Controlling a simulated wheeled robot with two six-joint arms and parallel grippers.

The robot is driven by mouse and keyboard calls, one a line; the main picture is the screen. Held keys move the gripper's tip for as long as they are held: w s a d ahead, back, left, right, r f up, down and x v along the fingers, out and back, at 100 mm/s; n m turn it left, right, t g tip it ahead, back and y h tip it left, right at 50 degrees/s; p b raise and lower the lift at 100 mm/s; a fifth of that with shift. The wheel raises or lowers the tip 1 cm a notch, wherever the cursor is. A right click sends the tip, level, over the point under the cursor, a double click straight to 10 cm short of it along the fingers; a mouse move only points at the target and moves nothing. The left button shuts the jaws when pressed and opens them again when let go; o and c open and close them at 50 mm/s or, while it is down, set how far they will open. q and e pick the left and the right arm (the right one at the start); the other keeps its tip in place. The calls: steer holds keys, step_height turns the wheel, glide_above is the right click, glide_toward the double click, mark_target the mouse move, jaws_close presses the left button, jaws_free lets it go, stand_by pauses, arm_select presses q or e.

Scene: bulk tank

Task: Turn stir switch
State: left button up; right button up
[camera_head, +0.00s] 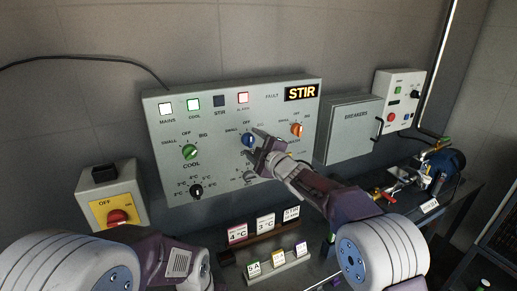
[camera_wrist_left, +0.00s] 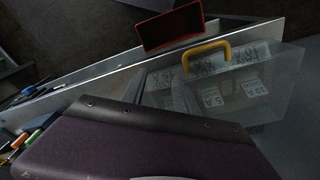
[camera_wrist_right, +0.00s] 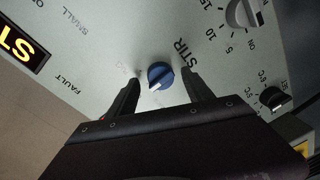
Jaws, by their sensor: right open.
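In the right wrist view the blue knob (camera_wrist_right: 160,75) has a pale pointer mark and sits beside the word STIR. My right gripper (camera_head: 262,138) is at the panel by the blue knob. Its two open fingers (camera_wrist_right: 158,88) stand on either side of the knob, with gaps visible. My left arm shows at the lower left in the head view.
A green knob (camera_head: 190,152) and an orange knob (camera_head: 297,130) flank the blue one. A black knob (camera_head: 196,191) sits below the green one.

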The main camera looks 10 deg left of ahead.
steer(key=b+v, duration=0.2)
steer(key=v, duration=0.6)
steer(key=shift+s+r, duration=0.1)
steer(key=d+r+m+t+h+p, duration=0.1)
steer(key=d+m+h+p, duration=0.15)
steer(key=d, duration=0.25)
steer(key=d+r+m+h+p, duration=0.1)
steer(key=d+r+p, duration=0.15)
steer(key=d, duration=0.35)
steer(key=s+d+f+m+g+h+p, duration=0.25)
steer(key=s+d+f+m+h, duration=0.35)
steer(key=d+f, duration=0.55)
steer(key=s+d+f+m+g, duration=0.1)
steer(key=s+f+m+g, duration=0.4)
steer(key=s+f, duration=0.3)
steer(key=s+d+f+m+g, duration=0.2)
steer(key=s+f+m+g, duration=0.4)
steer(key=s, duration=1)
step_height(320, 180, down, 3)
steer(key=shift+s+r+h, duration=0.25)
steer(key=shift+s+h, duration=0.1)
steer(key=shift+d, duration=0.1)
